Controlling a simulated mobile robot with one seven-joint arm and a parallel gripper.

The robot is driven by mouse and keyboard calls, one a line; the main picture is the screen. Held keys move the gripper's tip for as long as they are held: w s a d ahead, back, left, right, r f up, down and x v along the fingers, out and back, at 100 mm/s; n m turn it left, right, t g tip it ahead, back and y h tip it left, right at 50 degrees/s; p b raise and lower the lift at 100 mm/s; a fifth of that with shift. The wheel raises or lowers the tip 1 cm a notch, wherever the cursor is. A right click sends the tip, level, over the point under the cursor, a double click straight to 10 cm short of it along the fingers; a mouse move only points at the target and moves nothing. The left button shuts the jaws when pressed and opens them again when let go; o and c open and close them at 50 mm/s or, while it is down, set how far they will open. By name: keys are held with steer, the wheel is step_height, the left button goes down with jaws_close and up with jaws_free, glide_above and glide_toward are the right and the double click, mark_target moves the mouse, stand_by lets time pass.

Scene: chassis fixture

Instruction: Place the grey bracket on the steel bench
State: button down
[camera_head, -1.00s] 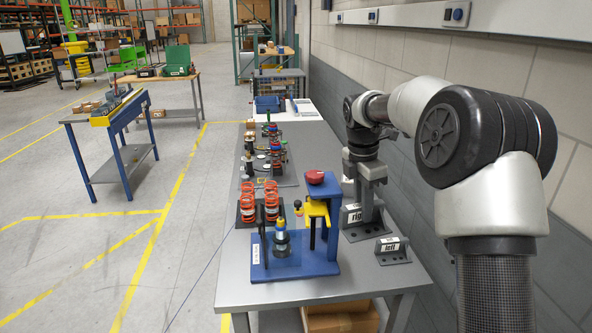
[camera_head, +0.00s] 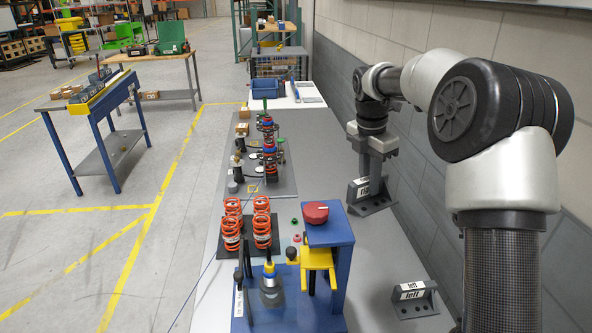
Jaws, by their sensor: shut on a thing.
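My gripper (camera_head: 372,163) points down near the wall on the right side of the bench. It is shut on a grey bracket (camera_head: 372,205) with a pale label and a flat foot. The bracket is upright, at or just above the steel bench top (camera_head: 375,255); I cannot tell whether its foot touches. A second grey bracket (camera_head: 427,302), labelled "left", stands on the bench nearer to me, apart from the held one. The gripper's fingertips are small and partly hidden against the bracket.
A blue press fixture (camera_head: 330,237) with a red knob and yellow part stands left of the brackets. Orange springs (camera_head: 262,230) and upright assemblies (camera_head: 268,150) stand farther back. The wall (camera_head: 510,55) bounds the right side. Bare bench lies between the two brackets.

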step_height(320, 180, down, 27)
steer(key=shift+r+b, duration=0.2)
steer(key=shift+b, duration=1.05)
steer(key=shift+f, duration=0.2)
steer(key=c, duration=1.6)
jaws_free()
steer(key=shift+r, duration=0.15)
